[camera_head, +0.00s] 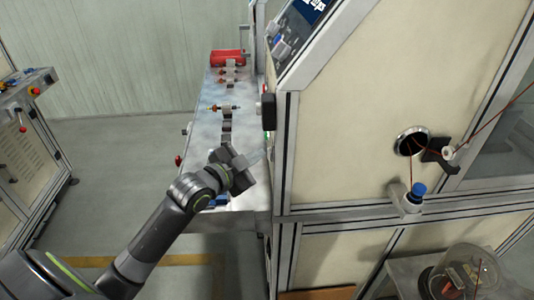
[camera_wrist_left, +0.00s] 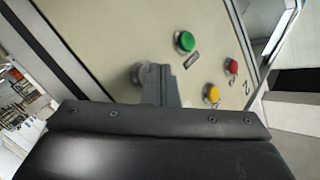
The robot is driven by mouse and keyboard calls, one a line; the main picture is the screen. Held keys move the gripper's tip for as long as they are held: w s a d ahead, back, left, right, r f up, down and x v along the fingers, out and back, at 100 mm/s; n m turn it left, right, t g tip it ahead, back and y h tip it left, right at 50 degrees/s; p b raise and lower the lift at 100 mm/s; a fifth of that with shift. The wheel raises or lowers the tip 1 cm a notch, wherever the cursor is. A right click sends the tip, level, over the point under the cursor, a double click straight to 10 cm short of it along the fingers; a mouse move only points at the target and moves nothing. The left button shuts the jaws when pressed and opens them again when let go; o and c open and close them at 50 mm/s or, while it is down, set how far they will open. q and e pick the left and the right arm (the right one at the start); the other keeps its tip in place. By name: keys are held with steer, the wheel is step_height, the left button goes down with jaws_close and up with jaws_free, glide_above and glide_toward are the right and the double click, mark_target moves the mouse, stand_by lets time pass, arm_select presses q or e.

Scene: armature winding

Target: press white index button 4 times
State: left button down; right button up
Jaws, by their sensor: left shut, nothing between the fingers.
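A round whitish-grey button (camera_wrist_left: 137,73) shows on the cream machine panel in the left wrist view, partly hidden by my fingertips. I take it to be the white index button. My left gripper (camera_wrist_left: 160,80) is shut and empty, with its fingertips beside and overlapping the button in this view. I cannot tell whether they touch it. In the head view the left gripper (camera_head: 258,156) is at the near end of the conveyor table, pointing toward the machine's side, and the button is hidden there. My right gripper is not in view.
A green button (camera_wrist_left: 185,41), a red button (camera_wrist_left: 232,67) and a yellow button (camera_wrist_left: 211,93) share the panel. The conveyor table (camera_head: 205,135) carries several armatures and a red part (camera_head: 227,57). The machine's metal frame post (camera_head: 286,150) stands right of the gripper.

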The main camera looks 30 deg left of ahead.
arm_select(q)
steer(key=shift+s+a, duration=0.35)
steer(key=shift+a, duration=0.15)
steer(key=shift+w+d, duration=0.1)
steer(key=shift+w+d, duration=0.15)
steer(key=shift+d, duration=0.1)
steer(key=shift+w+d, duration=0.25)
steer(key=shift+d, duration=0.1)
stand_by(1.0)
steer(key=shift+s+a, duration=0.1)
steer(key=shift+a, duration=0.05)
stand_by(0.3)
steer(key=shift+s+a+p, duration=0.3)
steer(key=shift+s+a, duration=0.1)
steer(key=shift+a, duration=0.15)
